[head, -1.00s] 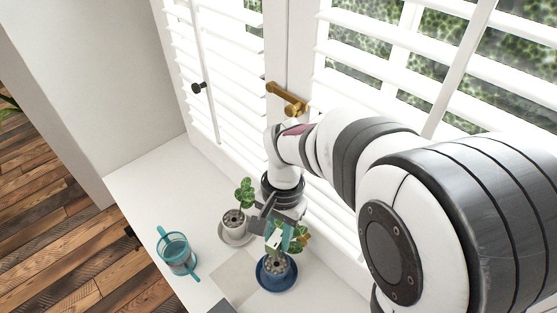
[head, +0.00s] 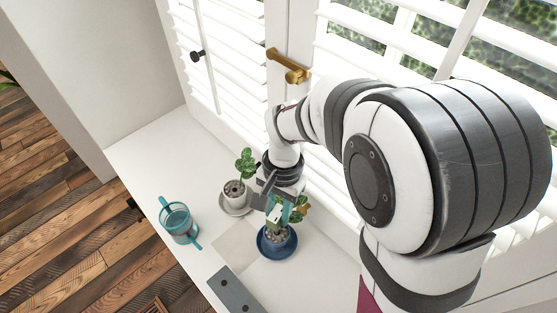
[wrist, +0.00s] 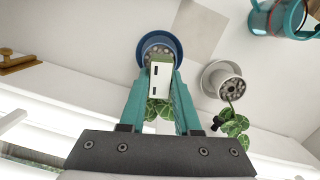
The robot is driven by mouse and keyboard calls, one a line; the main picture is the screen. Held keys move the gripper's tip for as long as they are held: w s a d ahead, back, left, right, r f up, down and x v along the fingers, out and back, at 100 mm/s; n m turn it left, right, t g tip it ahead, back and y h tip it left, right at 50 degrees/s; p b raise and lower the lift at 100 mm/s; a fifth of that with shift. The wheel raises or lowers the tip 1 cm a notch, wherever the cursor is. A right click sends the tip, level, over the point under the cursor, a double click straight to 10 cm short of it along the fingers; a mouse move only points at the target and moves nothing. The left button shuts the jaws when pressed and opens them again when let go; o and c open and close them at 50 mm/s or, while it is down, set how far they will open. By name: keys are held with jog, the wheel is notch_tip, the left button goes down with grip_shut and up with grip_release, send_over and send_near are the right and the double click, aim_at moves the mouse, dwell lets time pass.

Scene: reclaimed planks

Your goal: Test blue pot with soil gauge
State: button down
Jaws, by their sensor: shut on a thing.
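The blue pot (head: 275,246) holds a leafy plant and pebbly soil and stands on a blue saucer on the white sill. It also shows in the wrist view (wrist: 147,43). My gripper (head: 273,203) is above the pot, its teal fingers shut on the soil gauge (wrist: 160,80). The gauge has a white face with dark slots and a green end. It shows as a small white piece over the pot in the head view (head: 274,214). In the wrist view the gauge overlaps the pot's soil. Its probe is hidden, so I cannot tell whether it touches the soil.
A white pot (head: 234,192) with a plant stands on a grey saucer close to the left. A teal-handled glass vessel (head: 179,223) stands farther left. A grey plate with dark holes (head: 236,292) lies in front. White shutters with a brass handle (head: 287,66) stand behind.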

jog(key=shift+f, duration=1.3)
jog(key=c, duration=0.5)
grip_release()
jog(key=shift+c, duration=0.2)
jog(key=r, duration=0.8)
jog(key=w+r, duration=0.1)
jog(key=r, duration=0.3)
jog(key=shift+w+d, duration=0.1)
jog(key=shift+d, duration=0.25)
jog(key=shift+r, duration=0.15)
notch_tip(320, 180, up, 9)
jog(key=shift+f, duration=0.2)
